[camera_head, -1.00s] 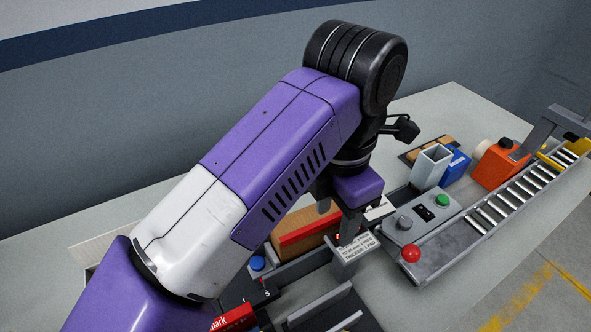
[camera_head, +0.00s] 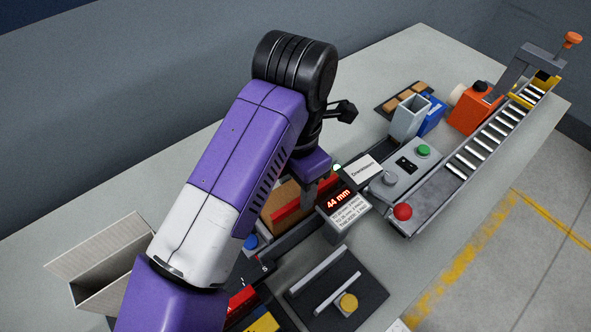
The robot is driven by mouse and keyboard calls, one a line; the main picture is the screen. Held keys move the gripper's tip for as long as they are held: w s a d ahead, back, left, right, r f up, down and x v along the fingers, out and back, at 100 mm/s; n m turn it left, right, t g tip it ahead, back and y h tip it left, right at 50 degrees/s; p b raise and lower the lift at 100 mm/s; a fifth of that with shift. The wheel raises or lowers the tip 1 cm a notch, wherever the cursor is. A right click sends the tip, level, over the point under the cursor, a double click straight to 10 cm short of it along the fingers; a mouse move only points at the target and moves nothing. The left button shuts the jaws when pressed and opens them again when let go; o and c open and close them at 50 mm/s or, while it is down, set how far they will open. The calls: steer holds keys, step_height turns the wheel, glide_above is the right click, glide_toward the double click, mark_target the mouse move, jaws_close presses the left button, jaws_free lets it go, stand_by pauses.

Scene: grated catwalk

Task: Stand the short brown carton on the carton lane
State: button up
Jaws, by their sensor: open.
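A brown carton-like block (camera_head: 281,200) stands behind a red bar (camera_head: 300,204), partly hidden by my arm. I cannot tell whether it is the short brown carton. My gripper (camera_head: 308,196) points down beside the brown block and the red bar. It is open; its fingertips are mostly hidden, and I cannot tell whether the block is between them. No lane is clearly labelled as the carton lane; a roller conveyor (camera_head: 480,152) runs along the right.
A display reading 44 mm (camera_head: 339,201) stands just right of my gripper. A grey upright tube (camera_head: 408,119) and an orange machine (camera_head: 474,108) stand behind. An open cardboard box (camera_head: 106,262) is at left. A dark railed plate (camera_head: 335,290) lies in front.

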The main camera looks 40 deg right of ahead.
steer(key=shift+f, duration=0.4)
steer(key=shift+c, duration=0.4)
steer(key=c, duration=1)
steer(key=shift+o, duration=0.2)
step_height(320, 180, up, 13)
steer(key=p, duration=0.4)
jaws_close()
steer(key=shift+f, duration=1.25)
